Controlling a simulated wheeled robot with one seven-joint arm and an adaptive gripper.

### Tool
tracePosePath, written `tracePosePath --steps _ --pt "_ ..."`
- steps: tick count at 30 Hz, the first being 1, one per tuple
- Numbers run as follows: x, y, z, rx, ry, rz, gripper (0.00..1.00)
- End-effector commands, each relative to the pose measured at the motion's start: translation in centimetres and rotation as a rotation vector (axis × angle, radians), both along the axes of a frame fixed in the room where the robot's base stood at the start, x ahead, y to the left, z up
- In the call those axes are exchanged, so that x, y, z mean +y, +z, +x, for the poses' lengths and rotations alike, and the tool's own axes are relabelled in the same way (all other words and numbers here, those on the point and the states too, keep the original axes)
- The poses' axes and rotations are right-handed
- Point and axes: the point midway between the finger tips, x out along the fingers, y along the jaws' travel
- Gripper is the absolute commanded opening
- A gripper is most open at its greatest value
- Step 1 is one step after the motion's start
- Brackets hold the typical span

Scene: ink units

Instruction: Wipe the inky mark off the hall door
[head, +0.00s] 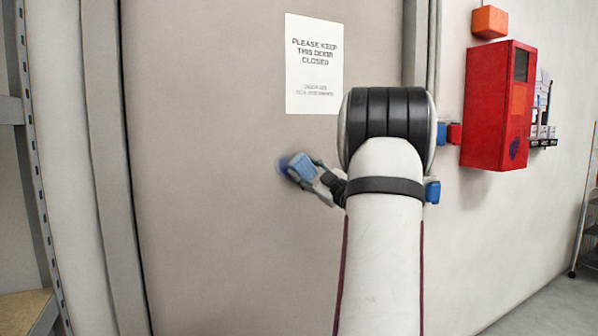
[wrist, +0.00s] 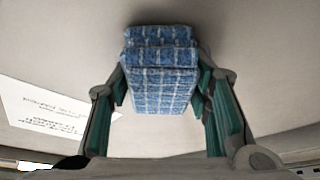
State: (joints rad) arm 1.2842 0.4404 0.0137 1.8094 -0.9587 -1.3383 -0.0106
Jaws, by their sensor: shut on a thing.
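The hall door (head: 220,230) is a beige-grey panel in front of me. A dark blue inky mark (head: 284,164) shows on it, partly hidden behind the cloth. My gripper (head: 306,171) is shut on a blue checked folded cloth (head: 300,166), held at the mark; it looks to be against the door. In the wrist view the cloth (wrist: 160,75) sits between the two green-padded fingers of my gripper (wrist: 162,92). A faint dark smudge shows on the door around the cloth's far end there, which may be shadow or ink.
A white paper notice (head: 314,62) hangs on the door above the cloth. A red wall box (head: 497,110) with a dark mark low on its side is on the right wall, under an orange unit (head: 489,22). A metal shelf upright (head: 38,170) stands at left.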

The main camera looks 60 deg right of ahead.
Motion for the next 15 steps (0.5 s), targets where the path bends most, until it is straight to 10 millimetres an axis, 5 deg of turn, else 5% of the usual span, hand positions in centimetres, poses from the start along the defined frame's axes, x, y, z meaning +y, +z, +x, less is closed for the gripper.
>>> tracePosePath --steps 15 --pt "0.7 0.0 0.4 0.0 0.001 0.0 0.23"
